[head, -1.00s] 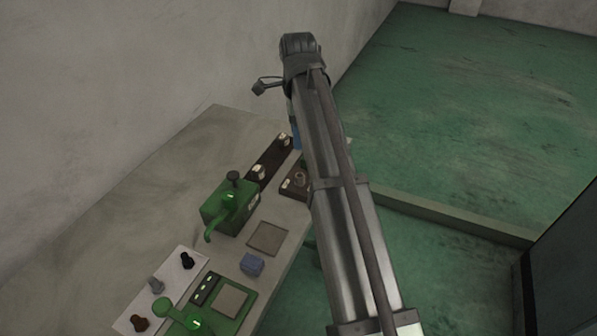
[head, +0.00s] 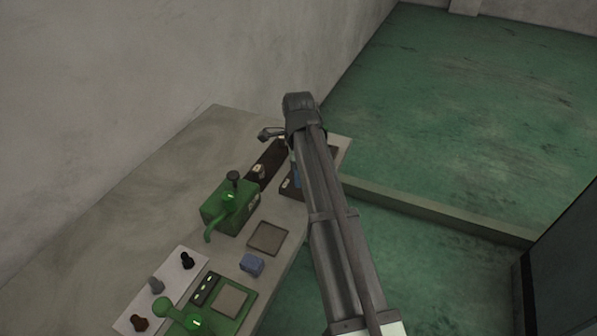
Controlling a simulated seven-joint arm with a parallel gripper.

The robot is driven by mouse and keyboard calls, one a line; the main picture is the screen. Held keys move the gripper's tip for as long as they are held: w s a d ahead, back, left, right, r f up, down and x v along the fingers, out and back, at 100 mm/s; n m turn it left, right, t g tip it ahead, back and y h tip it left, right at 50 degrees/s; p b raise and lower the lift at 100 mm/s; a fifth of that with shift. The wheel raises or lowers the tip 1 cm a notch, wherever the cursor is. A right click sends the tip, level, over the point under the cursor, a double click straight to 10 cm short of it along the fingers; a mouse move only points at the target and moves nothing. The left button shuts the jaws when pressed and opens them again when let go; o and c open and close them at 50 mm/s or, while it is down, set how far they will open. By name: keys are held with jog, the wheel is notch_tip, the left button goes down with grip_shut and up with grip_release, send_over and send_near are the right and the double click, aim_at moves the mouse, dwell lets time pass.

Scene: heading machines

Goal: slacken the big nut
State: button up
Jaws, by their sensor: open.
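A dark brown block (head: 290,187) sits near the table's right edge, mostly hidden behind my arm. A round metal fitting, perhaps the big nut, showed on it earlier and is now covered. My gripper (head: 296,177) hangs below the wrist, largely hidden by my arm; only a blue-grey part shows, above or beside the brown block. I cannot tell whether it touches anything. A second long dark block (head: 268,158) lies to the left, with a pale fitting (head: 259,171) on it.
A green box with a black knob and curved handle (head: 228,205) stands left of the blocks. Nearer are a square plate (head: 267,238), a blue cube (head: 252,264), a green panel (head: 231,301) and a white plate with several knobs (head: 160,287). A wall borders the table (head: 190,150).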

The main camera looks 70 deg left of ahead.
jog(key=shift+f, duration=0.25)
jog(key=shift+c, duration=0.5)
grip_shut()
